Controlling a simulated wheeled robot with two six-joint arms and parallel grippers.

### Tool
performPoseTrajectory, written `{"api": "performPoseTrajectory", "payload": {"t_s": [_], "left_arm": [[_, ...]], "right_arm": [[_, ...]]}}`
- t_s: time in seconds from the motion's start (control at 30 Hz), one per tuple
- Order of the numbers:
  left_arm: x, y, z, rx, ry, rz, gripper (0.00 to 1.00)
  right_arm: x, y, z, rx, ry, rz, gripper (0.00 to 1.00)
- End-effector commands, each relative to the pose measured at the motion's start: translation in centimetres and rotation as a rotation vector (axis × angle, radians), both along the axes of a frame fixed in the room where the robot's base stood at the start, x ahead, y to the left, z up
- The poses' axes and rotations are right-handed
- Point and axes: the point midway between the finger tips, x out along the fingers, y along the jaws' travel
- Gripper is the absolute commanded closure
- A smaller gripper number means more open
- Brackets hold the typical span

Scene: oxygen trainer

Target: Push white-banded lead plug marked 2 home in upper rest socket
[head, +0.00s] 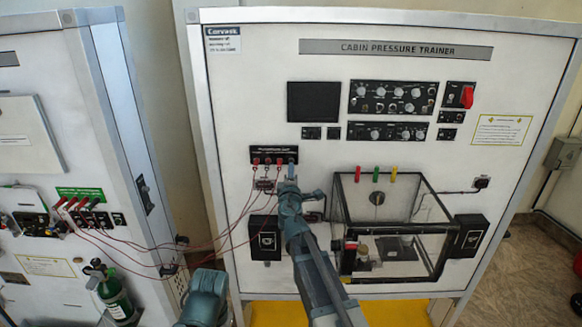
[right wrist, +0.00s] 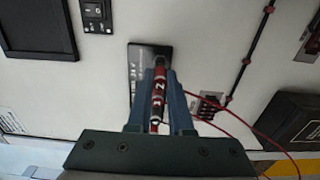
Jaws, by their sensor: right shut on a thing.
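My right gripper (head: 291,184) is raised at the right end of a black socket strip (head: 273,150) on the cabin pressure trainer. In the right wrist view its fingers (right wrist: 160,105) are shut on a red plug (right wrist: 158,93) with a white band and a 2 on it. The plug points at the black strip (right wrist: 147,57), and its far end meets or nearly meets it. I cannot tell how deep it sits. The socket mouth is hidden. In the head view the plug is hidden by the gripper.
Several red plugs (head: 267,161) sit in the strip left of my gripper. Thin red leads hang across to the left trainer with its green bottle (head: 115,296). A clear black-framed box (head: 392,225) stands to the right. A small black box (head: 265,240) is below.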

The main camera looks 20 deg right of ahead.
Motion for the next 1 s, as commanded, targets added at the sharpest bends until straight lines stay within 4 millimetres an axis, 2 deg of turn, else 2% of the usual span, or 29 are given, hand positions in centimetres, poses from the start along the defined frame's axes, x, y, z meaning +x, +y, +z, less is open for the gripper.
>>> {"api": "performPoseTrajectory", "payload": {"t_s": [0.73,1.0], "left_arm": [[0.0,0.0,0.0,0.000,0.000,0.000,1.00],[0.0,0.0,0.0,0.000,0.000,0.000,1.00]], "right_arm": [[-2.8,0.8,0.0,0.000,0.000,0.000,1.00],[-3.0,0.9,0.0,0.000,0.000,0.000,1.00]]}}
